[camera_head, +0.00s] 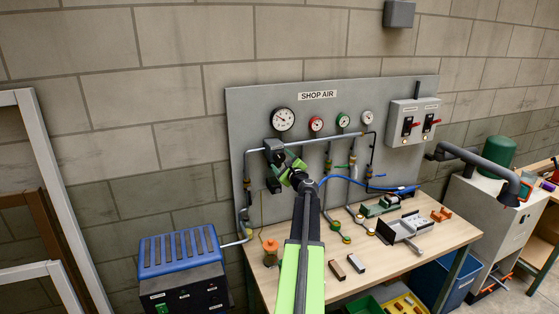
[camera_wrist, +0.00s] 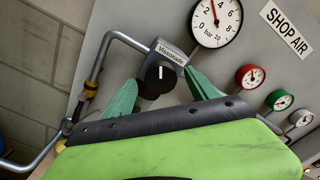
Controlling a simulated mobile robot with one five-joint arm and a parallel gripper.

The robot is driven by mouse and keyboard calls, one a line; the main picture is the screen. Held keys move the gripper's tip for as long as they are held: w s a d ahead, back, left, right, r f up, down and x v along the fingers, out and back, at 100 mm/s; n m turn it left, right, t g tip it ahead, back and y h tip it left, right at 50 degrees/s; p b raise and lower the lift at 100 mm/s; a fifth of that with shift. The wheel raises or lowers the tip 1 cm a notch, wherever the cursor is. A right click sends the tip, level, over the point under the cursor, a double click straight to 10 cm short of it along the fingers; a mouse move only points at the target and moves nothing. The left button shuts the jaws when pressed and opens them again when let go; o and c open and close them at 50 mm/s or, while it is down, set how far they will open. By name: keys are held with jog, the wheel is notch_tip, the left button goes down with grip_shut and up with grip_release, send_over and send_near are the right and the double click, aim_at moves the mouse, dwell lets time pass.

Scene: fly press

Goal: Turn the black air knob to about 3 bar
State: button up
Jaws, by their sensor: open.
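My gripper (camera_wrist: 160,77) is open, with one green finger on each side of the knob. A small gap shows between the knob and each fingertip. In the head view my gripper (camera_head: 292,172) is up at the regulator (camera_head: 274,146) and hides the knob. The large white bar gauge (camera_wrist: 216,23) has a red needle pointing between 2 and 4, at roughly 3. The gauge also shows in the head view (camera_head: 283,119).
Smaller red (camera_head: 316,124), green (camera_head: 343,120) and white (camera_head: 367,117) gauges sit right of the large one on the grey panel (camera_head: 250,105). Pipes run around the regulator. A workbench (camera_head: 440,238) with loose parts stands below. A blue-topped machine (camera_head: 180,250) stands at left.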

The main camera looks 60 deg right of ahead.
jog(key=v, duration=1.5)
jog(key=shift+s+a+r, duration=0.1)
jog(key=shift+a, duration=0.05)
